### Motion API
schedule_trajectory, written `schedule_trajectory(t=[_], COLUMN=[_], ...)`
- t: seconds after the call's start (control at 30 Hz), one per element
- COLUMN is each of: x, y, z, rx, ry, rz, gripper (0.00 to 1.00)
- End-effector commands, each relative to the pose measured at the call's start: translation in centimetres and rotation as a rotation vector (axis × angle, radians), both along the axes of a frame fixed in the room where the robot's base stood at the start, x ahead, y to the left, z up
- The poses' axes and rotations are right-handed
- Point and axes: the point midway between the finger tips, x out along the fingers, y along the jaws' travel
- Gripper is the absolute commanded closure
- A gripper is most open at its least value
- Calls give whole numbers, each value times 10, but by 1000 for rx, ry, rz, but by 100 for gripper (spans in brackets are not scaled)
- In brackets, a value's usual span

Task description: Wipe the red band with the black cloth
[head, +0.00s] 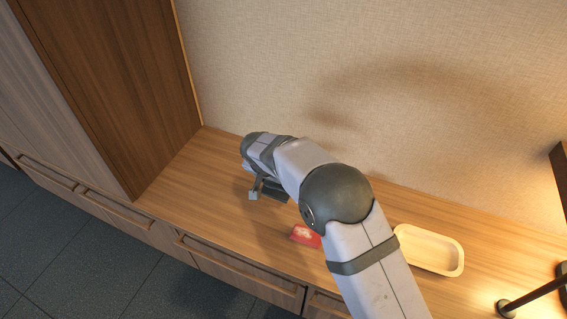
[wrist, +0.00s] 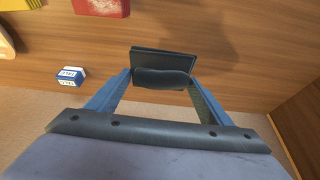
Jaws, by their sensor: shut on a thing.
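The black cloth (wrist: 178,55) shows in the wrist view as a dark flat piece with a rounded roll between the finger ends. My gripper (wrist: 161,78) is shut on that roll. In the head view my gripper (head: 264,189) is at the left part of the counter, with the dark cloth (head: 274,194) under it. The gap between cloth and wood is hard to judge. The red band (head: 305,236) lies on the counter to the right and nearer the front edge, with a pale patch on it. It also shows at the top of the wrist view (wrist: 101,7), apart from the cloth.
A cream tray (head: 451,243) stands on the counter to the right, past my arm. The wrist view shows a white and blue box (wrist: 70,77) and a yellow item (wrist: 25,10). A tall wooden cabinet (head: 125,90) bounds the left, a lamp stand (head: 535,294) the right.

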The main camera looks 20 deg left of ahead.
Motion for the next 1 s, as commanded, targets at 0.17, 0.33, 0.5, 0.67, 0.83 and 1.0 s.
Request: schedule_trajectory(t=[0.17, 0.33, 0.5, 0.67, 0.83, 1.0], x=[-19, -35, -49, -57, -61, -61], y=[-21, -43, -62, -72, -76, -76], z=[-8, -11, -10, -7, -5, -5], rx=[-3, -1, -1, 0, 0, 1], ry=[-1, -1, -2, -1, -1, -2], rz=[-275, -622, -996, -1288, -1477, -1540], gripper=[44, 44, 44, 44, 44, 44])
